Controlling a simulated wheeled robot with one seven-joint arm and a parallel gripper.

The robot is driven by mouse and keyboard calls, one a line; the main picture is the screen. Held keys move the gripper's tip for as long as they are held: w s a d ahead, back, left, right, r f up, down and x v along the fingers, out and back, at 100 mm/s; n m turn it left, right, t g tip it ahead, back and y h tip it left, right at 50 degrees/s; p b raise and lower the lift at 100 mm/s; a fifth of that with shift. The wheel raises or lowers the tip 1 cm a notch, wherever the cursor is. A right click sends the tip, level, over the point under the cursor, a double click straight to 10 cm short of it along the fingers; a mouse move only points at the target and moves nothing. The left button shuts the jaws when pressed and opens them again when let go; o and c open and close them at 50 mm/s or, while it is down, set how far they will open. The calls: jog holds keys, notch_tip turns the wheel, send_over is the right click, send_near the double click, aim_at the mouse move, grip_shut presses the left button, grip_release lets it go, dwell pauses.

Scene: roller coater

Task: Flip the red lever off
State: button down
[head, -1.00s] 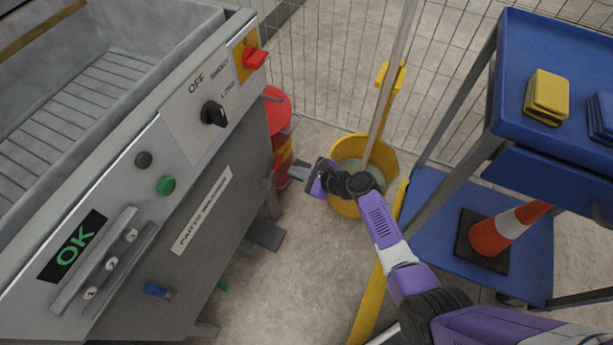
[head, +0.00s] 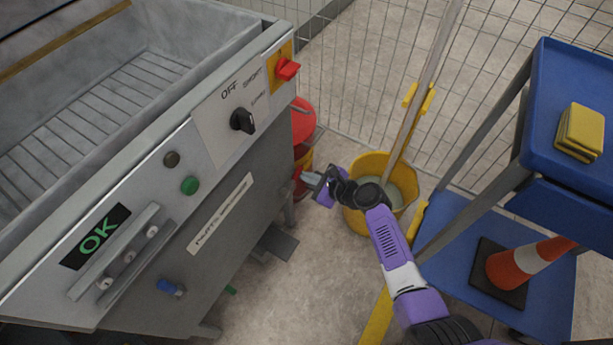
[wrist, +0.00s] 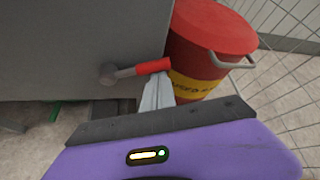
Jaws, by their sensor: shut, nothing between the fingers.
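A lever with a red grip (wrist: 153,67) and a grey pivot sticks out from the machine's side in the wrist view, lying nearly level and pointing right. A small part of the red grip (head: 297,173) shows at the machine's end in the head view. My gripper (head: 308,179) is beside it, low at the machine's right end. In the wrist view my gripper's fingers (wrist: 157,92) are together and empty, with their tips just below the red grip. I cannot tell whether they touch it. A red rotary switch (head: 287,69) sits on a yellow plate on the control panel.
A red drum (wrist: 212,40) stands just behind the lever. A yellow mop bucket (head: 365,217) is right of my gripper, with a blue cart (head: 450,235) beyond it. Wire fencing (head: 350,70) runs behind. The black selector knob (head: 242,121) is on the machine panel.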

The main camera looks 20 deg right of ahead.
aim_at(298, 172)
jog(key=shift+a+r+n, duration=0.1)
jog(key=shift+r+n, duration=0.2)
jog(key=r+n+t+h, duration=0.1)
jog(key=s+a+r+n+t+h+b, duration=0.1)
jog(key=shift+n, duration=0.3)
jog(key=n+t+b, duration=0.1)
jog(key=b, duration=0.1)
jog(key=a+r+n+b, duration=0.1)
jog(key=b, duration=0.1)
jog(key=s+n+t+h+b, duration=0.1)
jog(key=shift+s+a+r+t+b, duration=0.1)
jog(key=shift+a+r+t+b, duration=0.2)
jog(key=shift+a+b, duration=0.1)
jog(key=shift+s+a+r+n+t+b, duration=0.25)
jog(key=shift+a+r+n+t+b, duration=0.25)
jog(key=shift+n+b, duration=0.25)
jog(key=shift+s+a+r+n+t+b, duration=0.2)
jog(key=shift+s+a+n+t+b, duration=0.25)
jog(key=shift+b, duration=0.45)
jog(key=shift+s+a+b, duration=0.1)
jog(key=shift+a+b, duration=0.15)
jog(key=shift+b, duration=0.3)
dwell(1.0)
